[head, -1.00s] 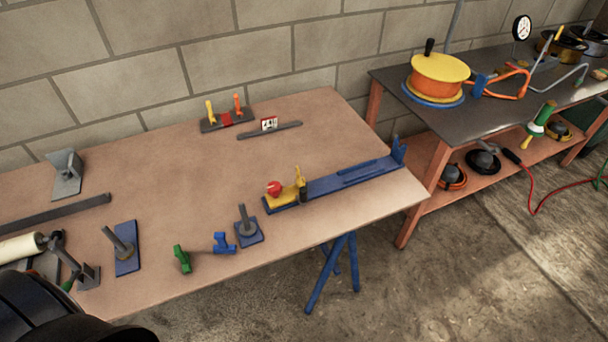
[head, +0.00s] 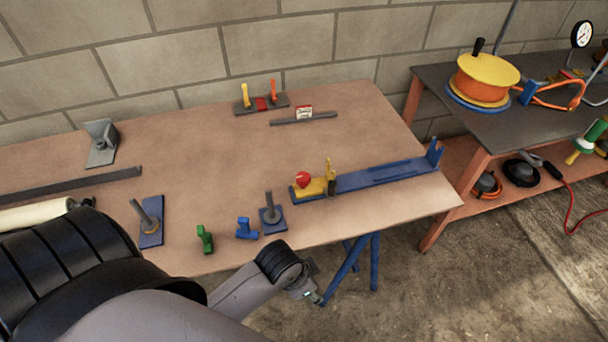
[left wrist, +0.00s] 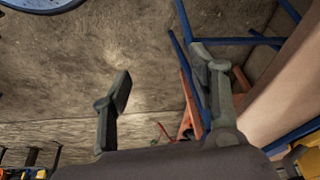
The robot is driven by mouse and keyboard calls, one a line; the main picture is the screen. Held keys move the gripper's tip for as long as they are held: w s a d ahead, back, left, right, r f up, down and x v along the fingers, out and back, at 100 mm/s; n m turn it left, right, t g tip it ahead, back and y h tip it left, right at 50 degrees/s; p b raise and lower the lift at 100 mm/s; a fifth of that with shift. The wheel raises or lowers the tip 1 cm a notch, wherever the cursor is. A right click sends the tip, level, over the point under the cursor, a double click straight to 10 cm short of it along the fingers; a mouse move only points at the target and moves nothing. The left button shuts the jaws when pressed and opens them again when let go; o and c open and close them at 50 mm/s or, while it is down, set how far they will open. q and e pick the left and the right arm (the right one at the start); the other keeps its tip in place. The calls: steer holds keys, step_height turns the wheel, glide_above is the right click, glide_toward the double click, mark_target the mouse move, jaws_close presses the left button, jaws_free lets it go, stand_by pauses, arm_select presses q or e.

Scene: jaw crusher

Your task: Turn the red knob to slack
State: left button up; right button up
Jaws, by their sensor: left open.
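The red knob (head: 303,180) sits on a yellow block (head: 313,188) at the left end of a long blue rail fixture (head: 385,174), near the right front of the workbench. A yellow lever stands upright just right of the knob. My left arm reaches in from the lower left, and its wrist hangs off the bench's front edge, below the fixture and apart from the knob. My left gripper (left wrist: 163,80) shows in the left wrist view with its two fingers spread and nothing between them; floor lies behind them. My right gripper is not in view.
The workbench (head: 220,150) also holds a blue plate with a grey post (head: 269,210), blue (head: 246,228) and green (head: 205,239) small pieces, and a lever stand (head: 261,103) at the back. A dark side table (head: 450,115) with a yellow-orange reel (head: 485,80) stands right.

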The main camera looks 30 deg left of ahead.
arm_select(q)
steer(key=w+d+r+m+h, duration=0.1)
steer(key=w+d+r+m, duration=0.2)
steer(key=w+r+m, duration=0.35)
step_height(320, 180, up, 22)
steer(key=m+g+y, duration=0.2)
steer(key=m+g, duration=0.1)
steer(key=m, duration=1.6)
glide_above(303, 177)
steer(key=shift+m, duration=0.25)
step_height(303, 177, down, 18)
steer(key=shift+r+p, duration=0.2)
steer(key=shift+p, duration=0.2)
steer(key=shift+c, duration=0.4)
steer(key=c, duration=1.1)
